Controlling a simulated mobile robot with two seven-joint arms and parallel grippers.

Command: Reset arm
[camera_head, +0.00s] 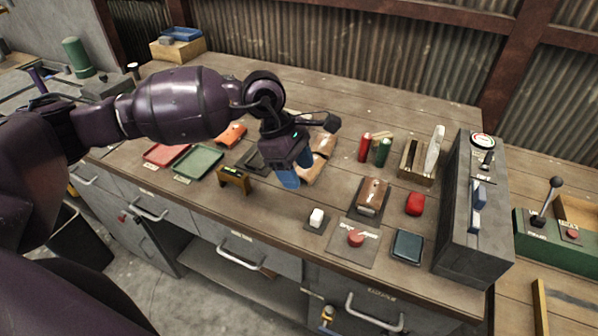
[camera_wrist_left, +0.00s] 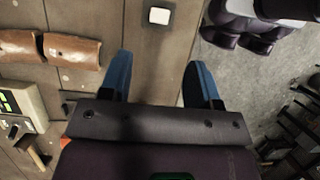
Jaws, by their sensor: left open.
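My left gripper (camera_head: 295,173) hangs over the front middle of the wooden workbench (camera_head: 300,95), with its blue fingers pointing down. In the left wrist view its two blue fingers (camera_wrist_left: 158,78) are spread apart with nothing between them. A white block on a dark plate (camera_head: 317,217) lies to the right of the gripper in the head view. It also shows beyond the fingertips in the left wrist view (camera_wrist_left: 159,16). Brown leather-like pieces (camera_head: 318,165) lie partly hidden behind the gripper. My right gripper is not clearly in either view.
A red tray (camera_head: 167,153), a green tray (camera_head: 198,162) and a small yellow-brown stand (camera_head: 234,178) lie to the left. Red and green cylinders (camera_head: 365,147), a red button (camera_head: 356,239) and a grey control box (camera_head: 470,240) stand to the right. The bench's back middle is clear.

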